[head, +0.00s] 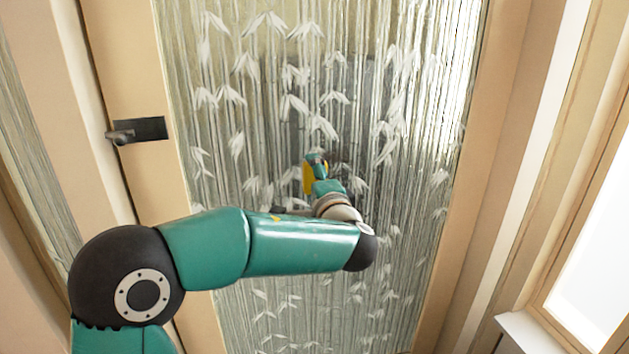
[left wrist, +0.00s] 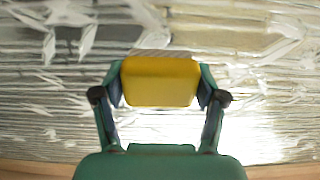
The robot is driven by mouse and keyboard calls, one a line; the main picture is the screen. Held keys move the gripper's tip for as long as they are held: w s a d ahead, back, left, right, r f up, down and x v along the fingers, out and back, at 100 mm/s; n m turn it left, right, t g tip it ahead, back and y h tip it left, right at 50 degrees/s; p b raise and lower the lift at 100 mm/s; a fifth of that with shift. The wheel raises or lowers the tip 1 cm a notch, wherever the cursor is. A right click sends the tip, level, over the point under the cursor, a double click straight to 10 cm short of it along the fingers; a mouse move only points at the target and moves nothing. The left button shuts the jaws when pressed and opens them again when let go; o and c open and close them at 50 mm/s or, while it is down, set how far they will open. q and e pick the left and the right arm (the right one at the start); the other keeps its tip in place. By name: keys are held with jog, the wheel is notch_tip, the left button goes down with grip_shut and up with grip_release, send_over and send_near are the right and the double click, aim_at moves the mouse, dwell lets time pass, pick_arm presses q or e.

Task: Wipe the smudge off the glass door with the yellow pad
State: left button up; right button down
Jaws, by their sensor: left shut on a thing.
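The glass door (head: 270,120) fills the middle of the head view, with etched bamboo stems and white leaves. It also fills the background of the left wrist view (left wrist: 50,110). The yellow pad (left wrist: 160,82) is between the fingers of my left gripper (left wrist: 160,88), which is shut on it. In the head view the pad (head: 309,178) shows as a small yellow patch at my left gripper (head: 317,170), in front of the glass. I cannot tell whether the pad touches the glass. I cannot make out the smudge among the etched pattern and reflections. My right gripper is not in view.
A tan wooden frame borders the glass, with a dark plate and door handle (head: 122,136) at left. A bright window (head: 597,280) and a white sill (head: 535,333) are at right. The glass around my left gripper is free of obstacles.

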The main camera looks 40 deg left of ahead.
pick_arm(q)
jog(key=shift+w+a, duration=0.3)
jog(key=shift+a, duration=0.05)
jog(key=shift+w, duration=0.1)
